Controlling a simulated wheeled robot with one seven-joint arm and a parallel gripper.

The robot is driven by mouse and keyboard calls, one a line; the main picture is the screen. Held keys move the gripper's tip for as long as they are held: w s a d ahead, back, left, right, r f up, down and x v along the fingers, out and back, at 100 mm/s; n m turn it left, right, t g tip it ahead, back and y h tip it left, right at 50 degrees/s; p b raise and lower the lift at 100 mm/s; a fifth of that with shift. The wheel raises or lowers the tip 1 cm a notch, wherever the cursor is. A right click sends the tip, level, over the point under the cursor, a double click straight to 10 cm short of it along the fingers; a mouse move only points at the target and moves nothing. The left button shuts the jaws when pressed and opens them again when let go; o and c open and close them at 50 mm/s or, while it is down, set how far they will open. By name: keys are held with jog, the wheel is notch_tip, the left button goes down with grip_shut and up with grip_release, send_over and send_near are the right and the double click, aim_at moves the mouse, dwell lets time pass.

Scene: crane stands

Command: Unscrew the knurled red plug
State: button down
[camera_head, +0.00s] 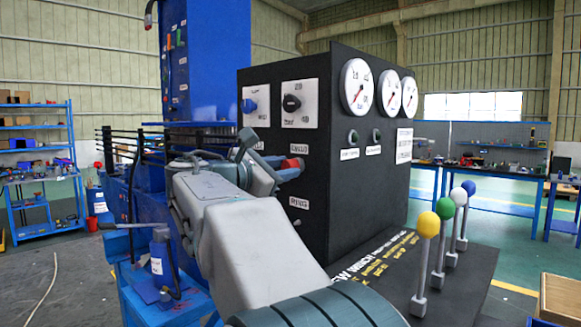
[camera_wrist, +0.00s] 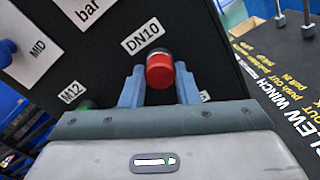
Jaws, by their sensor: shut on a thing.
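The knurling is too small to make out.
A blue knob (camera_head: 249,106) and a black knob (camera_head: 291,103) sit above the plug. A green fitting (camera_wrist: 87,105) is beside an "M12" label. Levers with yellow (camera_head: 428,225) and other coloured balls stand at the right. A blue column (camera_head: 205,60) rises at the left.

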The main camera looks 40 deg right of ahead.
jog(key=shift+r+n+p, duration=0.2)
jog(key=shift+n+p, duration=0.3)
jog(key=shift+p, duration=0.35)
jog(key=n+p, duration=0.2)
jog(key=p, duration=0.1)
jog(key=shift+n+p, duration=0.9)
jog(key=shift+f, duration=0.3)
